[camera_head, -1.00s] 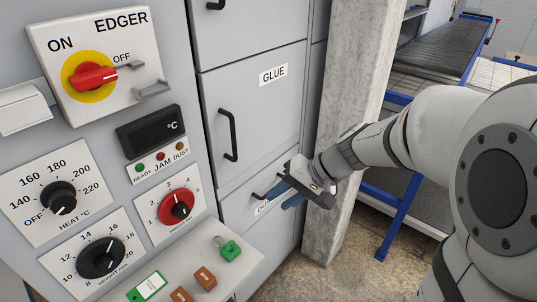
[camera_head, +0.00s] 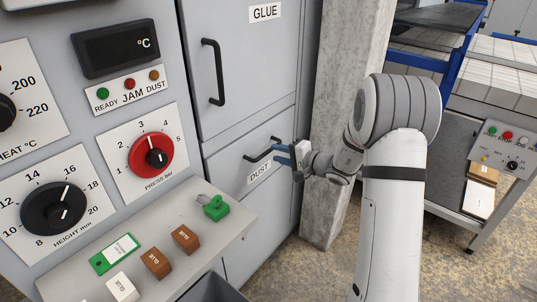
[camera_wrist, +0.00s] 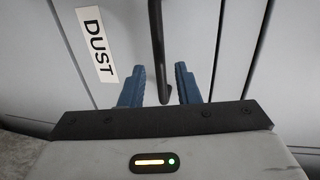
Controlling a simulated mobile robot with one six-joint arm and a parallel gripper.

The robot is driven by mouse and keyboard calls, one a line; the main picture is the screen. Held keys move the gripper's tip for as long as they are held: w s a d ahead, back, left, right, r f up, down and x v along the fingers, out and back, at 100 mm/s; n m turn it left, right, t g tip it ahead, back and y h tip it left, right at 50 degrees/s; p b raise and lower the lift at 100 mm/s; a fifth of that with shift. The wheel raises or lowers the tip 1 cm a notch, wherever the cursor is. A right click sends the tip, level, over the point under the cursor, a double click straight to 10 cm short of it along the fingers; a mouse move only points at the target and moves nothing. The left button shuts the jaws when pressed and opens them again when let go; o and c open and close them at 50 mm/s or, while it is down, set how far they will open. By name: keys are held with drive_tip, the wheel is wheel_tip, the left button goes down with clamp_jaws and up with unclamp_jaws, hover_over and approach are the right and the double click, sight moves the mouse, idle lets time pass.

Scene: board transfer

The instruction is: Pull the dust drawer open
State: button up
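The grey dust drawer (camera_head: 228,187) is at the lower part of the cabinet, marked by a DUST label (camera_head: 258,171). Its front looks flush with the cabinet. Its black bar handle (camera_head: 264,153) is partly hidden by my gripper (camera_head: 283,154) in the head view. In the wrist view my gripper (camera_wrist: 160,88) is open, with blue fingers on either side of the black handle bar (camera_wrist: 158,45). Gaps show between the bar and both fingers. The DUST label (camera_wrist: 97,44) is left of the fingers.
The GLUE door (camera_head: 240,70) with its black handle is above the drawer. A concrete pillar (camera_head: 345,90) stands close to the right of the cabinet. A sloped shelf (camera_head: 215,240) with a green padlock and several blocks juts out at left. Speckled floor lies below.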

sight(270, 151)
drive_tip(key=x, duration=0.4)
drive_tip(key=shift+w+a+f, duration=0.1)
drive_tip(key=shift+w+a, duration=0.15)
drive_tip(key=shift+a, duration=0.05)
clamp_jaws()
idle(0.3)
